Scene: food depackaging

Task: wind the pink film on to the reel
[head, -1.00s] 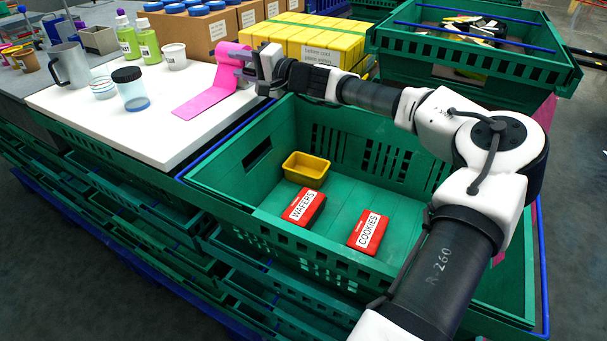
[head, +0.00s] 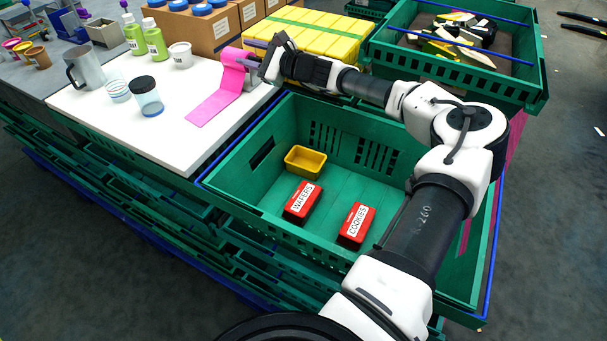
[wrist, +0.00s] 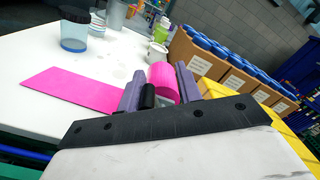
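The pink film (head: 215,106) lies as a flat strip on the white board and rises at its far end to the pink roll on the reel (head: 233,62). In the wrist view the flat film (wrist: 72,90) is at the left and the pink roll (wrist: 162,78) shows just beyond my fingers. My gripper (head: 254,56) is at the right side of the reel. Its two grey-purple fingers (wrist: 160,90) stand apart, with a black knob (wrist: 148,97) between them, close to the left finger. A gap shows towards the right finger. Whether the knob is touched cannot be told.
A jar with a black lid (head: 146,97), a white tub (head: 180,54) and green bottles (head: 155,42) stand left of the film. Yellow boxes (head: 325,35) are behind my wrist. A green crate (head: 260,205) with red packs (head: 302,201) and a yellow tray (head: 305,161) is in front.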

